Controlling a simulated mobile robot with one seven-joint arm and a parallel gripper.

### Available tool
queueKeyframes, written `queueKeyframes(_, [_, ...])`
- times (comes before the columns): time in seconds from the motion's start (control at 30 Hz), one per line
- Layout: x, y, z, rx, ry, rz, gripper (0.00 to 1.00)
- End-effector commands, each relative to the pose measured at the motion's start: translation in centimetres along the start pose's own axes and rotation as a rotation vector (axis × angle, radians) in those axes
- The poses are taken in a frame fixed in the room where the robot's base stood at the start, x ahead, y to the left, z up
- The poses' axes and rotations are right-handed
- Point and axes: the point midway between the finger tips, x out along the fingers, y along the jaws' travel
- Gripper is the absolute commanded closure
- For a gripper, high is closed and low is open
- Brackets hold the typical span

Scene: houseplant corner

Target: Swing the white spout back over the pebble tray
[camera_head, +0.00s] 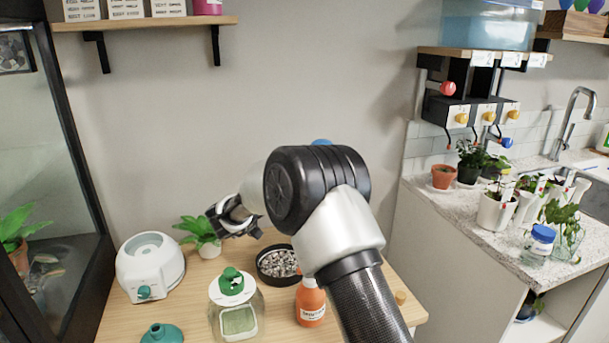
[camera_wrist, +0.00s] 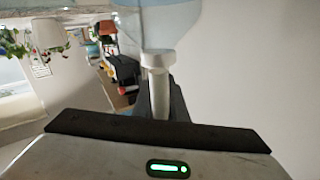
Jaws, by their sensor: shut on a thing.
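In the wrist view, my gripper (camera_wrist: 160,98) has its dark fingers shut on the narrow white spout (camera_wrist: 156,72). The spout joins a pale blue, see-through vessel (camera_wrist: 160,22) at the top of that picture. The black round pebble tray (camera_head: 262,272), full of grey and white pebbles, stands on the wooden table, and my arm hides its right side in the head view. The spout is hidden behind my arm in the head view, so I cannot tell how far it is from the tray. A bit of blue (camera_head: 321,142) shows just above my arm joint.
Around the tray stand an orange bottle (camera_head: 311,305), a glass jar with a green knob (camera_head: 222,320), a white appliance (camera_head: 150,262) and a small potted plant (camera_head: 197,231). A glass tank (camera_head: 45,130) is at left. A counter with pots (camera_head: 495,210) is at right.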

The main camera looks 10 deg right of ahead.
Motion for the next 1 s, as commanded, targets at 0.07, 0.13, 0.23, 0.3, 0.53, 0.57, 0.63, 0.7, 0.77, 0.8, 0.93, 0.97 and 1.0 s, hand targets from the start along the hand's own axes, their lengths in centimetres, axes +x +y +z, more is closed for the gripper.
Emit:
queueKeyframes(0.07, [0.17,0.07,-0.15,0.002,0.007,0.025,1.0])
queueKeyframes(0.13, [0.18,0.05,-0.18,0.004,0.01,0.038,1.0])
queueKeyframes(0.23, [0.21,0.08,-0.12,0.004,0.011,0.049,1.0])
queueKeyframes(0.3, [0.23,0.08,-0.11,0.004,0.012,0.053,1.0])
queueKeyframes(0.53, [0.26,0.05,-0.17,0.006,0.014,0.054,1.0])
queueKeyframes(0.57, [0.27,0.04,-0.18,0.006,0.014,0.054,1.0])
queueKeyframes(0.63, [0.27,0.03,-0.21,0.007,0.014,0.053,1.0])
queueKeyframes(0.7, [0.27,0.01,-0.23,0.007,0.014,0.053,0.77])
queueKeyframes(0.77, [0.25,0.02,-0.19,0.006,0.014,0.053,0.71])
queueKeyframes(0.8, [0.23,0.02,-0.16,0.005,0.013,0.052,0.71])
queueKeyframes(0.93, [0.18,0.03,-0.09,0.003,0.012,0.052,0.71])
queueKeyframes(0.97, [0.17,0.02,-0.08,0.003,0.012,0.052,0.71])
queueKeyframes(1.0, [0.14,0.02,-0.06,0.003,0.012,0.052,0.71])
